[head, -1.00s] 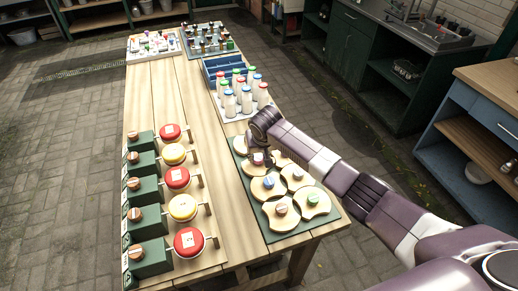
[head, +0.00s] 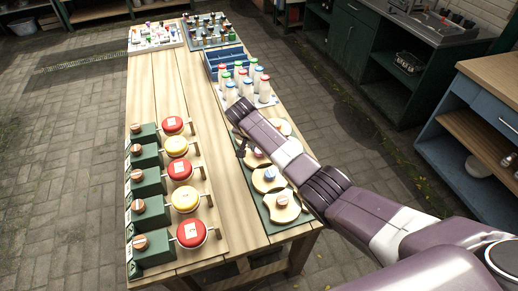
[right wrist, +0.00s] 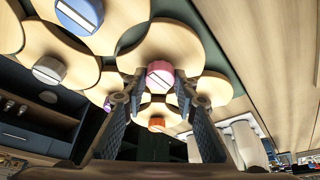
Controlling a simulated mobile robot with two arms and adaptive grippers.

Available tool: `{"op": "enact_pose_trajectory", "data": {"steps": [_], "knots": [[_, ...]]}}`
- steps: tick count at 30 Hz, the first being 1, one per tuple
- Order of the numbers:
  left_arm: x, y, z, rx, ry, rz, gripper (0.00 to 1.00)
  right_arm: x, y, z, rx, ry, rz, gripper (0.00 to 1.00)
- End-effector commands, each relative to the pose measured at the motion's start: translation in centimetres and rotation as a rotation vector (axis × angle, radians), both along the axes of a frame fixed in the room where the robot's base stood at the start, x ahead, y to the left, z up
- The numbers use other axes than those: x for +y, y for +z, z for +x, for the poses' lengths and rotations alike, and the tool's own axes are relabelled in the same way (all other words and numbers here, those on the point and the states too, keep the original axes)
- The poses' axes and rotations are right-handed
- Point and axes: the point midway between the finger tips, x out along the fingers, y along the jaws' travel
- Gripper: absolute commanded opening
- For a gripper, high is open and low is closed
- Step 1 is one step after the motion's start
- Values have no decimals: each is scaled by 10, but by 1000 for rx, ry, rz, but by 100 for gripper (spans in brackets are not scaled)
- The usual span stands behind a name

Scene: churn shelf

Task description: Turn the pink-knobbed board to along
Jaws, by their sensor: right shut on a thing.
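The pink-knobbed board is a pale round wooden board (right wrist: 125,38) with a pink knob (right wrist: 160,74) in the right wrist view. The two fingers of my right gripper (right wrist: 158,84) stand on either side of that knob and are shut on it. In the head view my right gripper (head: 241,149) is at the left edge of the green mat (head: 272,229), and my forearm hides part of the boards. My left gripper is not in view.
Neighbouring boards with a blue knob (right wrist: 80,12), a grey-white knob (right wrist: 50,70) and an orange knob (right wrist: 156,124) lie close by. Bottles (head: 264,92) stand behind my wrist. Red and yellow round pads (head: 185,200) line the table's left side.

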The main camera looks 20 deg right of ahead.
Motion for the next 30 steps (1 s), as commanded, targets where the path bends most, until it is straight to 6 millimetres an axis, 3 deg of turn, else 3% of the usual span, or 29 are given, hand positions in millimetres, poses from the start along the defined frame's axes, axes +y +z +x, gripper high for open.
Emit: {"op": "enact_pose_trajectory", "data": {"steps": [14, 15, 19, 30], "knots": [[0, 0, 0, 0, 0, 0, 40, 0, 1, 1, -3, -14, 0, 2], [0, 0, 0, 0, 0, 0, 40, 0, 1, 1, -3, -14, 0, 30], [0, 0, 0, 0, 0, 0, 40, 0, 1, 1, -2, -13, 1, 44], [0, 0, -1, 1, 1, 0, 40, 1, 4, 0, -3, -12, 1, 44]]}}
